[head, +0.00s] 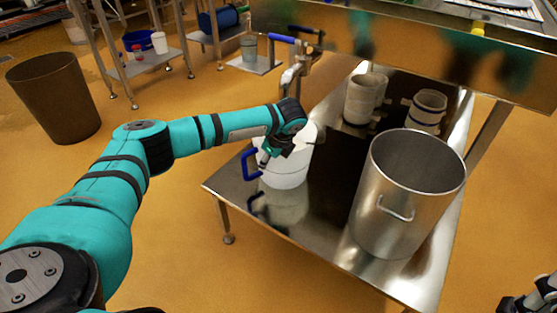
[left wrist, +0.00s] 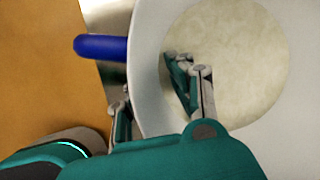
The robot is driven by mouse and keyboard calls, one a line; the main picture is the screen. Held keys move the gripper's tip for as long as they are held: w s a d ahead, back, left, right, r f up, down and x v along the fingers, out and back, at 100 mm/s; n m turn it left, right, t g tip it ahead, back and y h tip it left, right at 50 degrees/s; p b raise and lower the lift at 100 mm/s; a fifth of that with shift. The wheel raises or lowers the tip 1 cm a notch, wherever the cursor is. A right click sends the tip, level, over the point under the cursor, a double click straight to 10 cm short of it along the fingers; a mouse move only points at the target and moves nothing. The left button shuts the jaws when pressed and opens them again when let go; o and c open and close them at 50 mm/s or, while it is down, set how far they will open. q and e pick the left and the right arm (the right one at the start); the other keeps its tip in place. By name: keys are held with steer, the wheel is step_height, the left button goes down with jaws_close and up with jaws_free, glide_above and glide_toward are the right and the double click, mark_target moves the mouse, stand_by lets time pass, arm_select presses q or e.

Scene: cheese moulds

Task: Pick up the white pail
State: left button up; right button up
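The white pail (head: 287,172) stands upright on the near left part of the steel table, with a blue handle (head: 248,163) on its left side. In the left wrist view the pail's pale rim and wall (left wrist: 150,45) and blue handle (left wrist: 100,46) are close. My left gripper (head: 275,150) is at the pail's rim. Its fingers (left wrist: 155,95) are apart, one inside the pail and one outside, with the wall between them; no firm grip shows. Part of my right gripper (head: 530,297) shows at the lower right corner, away from the pail; its fingertips are unclear.
A large steel pot (head: 405,200) stands right of the pail on the steel table (head: 325,222). Several pale moulds (head: 361,98) stand behind. A tap (head: 297,65) rises behind the pail. A steel vat edge (head: 430,35) hangs over the back. A brown bin (head: 55,95) stands on the floor.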

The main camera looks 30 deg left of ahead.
arm_select(q)
jaws_close()
steer(key=shift+w+r, duration=0.15)
steer(key=shift+r, duration=0.05)
